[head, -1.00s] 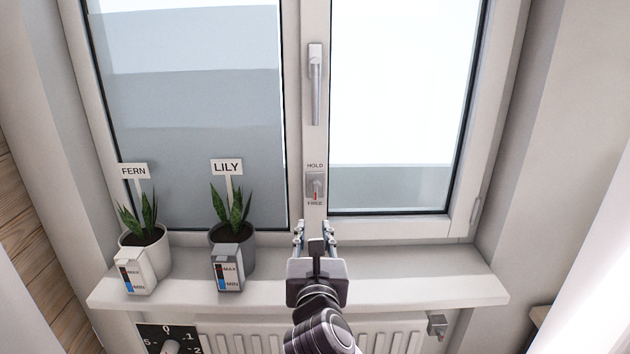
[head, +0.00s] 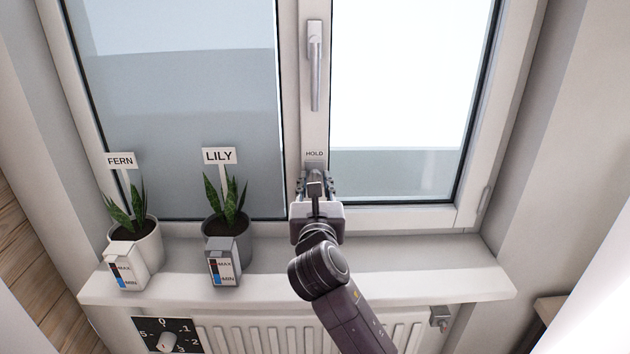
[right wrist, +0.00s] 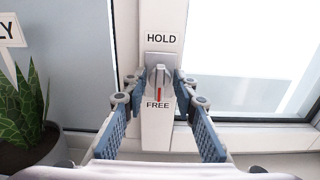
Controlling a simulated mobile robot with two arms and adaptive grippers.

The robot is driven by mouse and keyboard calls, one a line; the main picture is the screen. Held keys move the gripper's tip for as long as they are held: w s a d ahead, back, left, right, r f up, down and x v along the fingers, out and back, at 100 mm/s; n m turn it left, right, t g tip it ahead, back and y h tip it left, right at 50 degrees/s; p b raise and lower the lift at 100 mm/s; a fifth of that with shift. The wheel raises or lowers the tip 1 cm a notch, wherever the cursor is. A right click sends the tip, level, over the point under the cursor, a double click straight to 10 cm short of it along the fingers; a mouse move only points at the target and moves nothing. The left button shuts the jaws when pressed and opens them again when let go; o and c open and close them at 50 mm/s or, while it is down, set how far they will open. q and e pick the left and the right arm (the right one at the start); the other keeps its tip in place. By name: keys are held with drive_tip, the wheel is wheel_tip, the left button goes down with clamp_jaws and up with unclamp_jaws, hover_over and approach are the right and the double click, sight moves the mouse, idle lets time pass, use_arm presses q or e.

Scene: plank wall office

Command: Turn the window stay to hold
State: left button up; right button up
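The window stay (right wrist: 158,80) is a small grey knob on a plate on the window's middle post, between the HOLD label above (right wrist: 161,38) and the FREE label below (right wrist: 157,105). Its red mark points down toward FREE. My right gripper (right wrist: 155,88) is open, with one finger on each side of the knob; gaps seem to show between fingers and knob. In the head view the right gripper (head: 315,184) covers most of the stay and the FREE label; HOLD (head: 314,154) stays visible. My left gripper is not in view.
A window handle (head: 315,65) hangs down above the stay. The FERN pot (head: 148,245) and LILY pot (head: 243,240) stand on the sill (head: 400,286) at left. The sill's right part is clear. Below are a radiator (head: 260,330) and a dial (head: 166,336).

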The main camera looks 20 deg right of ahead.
clamp_jaws()
drive_tip(key=shift+r+m+p, duration=0.1)
drive_tip(key=shift+m+p, duration=1.2)
drive_tip(key=shift+m, duration=0.2)
drive_tip(key=m+p, duration=0.1)
drive_tip(key=m, duration=0.2)
drive_tip(key=shift+d+m, duration=0.1)
drive_tip(key=shift+m, duration=0.3)
drive_tip(key=m+p, duration=0.1)
drive_tip(key=m, duration=0.1)
drive_tip(key=shift+m, duration=0.4)
drive_tip(key=m, duration=0.2)
drive_tip(key=shift+d+f+m, duration=0.1)
drive_tip(key=shift+f+m, duration=0.15)
drive_tip(key=shift+m, duration=0.05)
use_arm(q)
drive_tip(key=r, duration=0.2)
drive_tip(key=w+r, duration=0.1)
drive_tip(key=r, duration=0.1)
drive_tip(key=shift+b, duration=0.3)
use_arm(e)
drive_tip(key=m, duration=0.5)
drive_tip(key=shift+f+m, duration=0.15)
drive_tip(key=shift+m, duration=0.15)
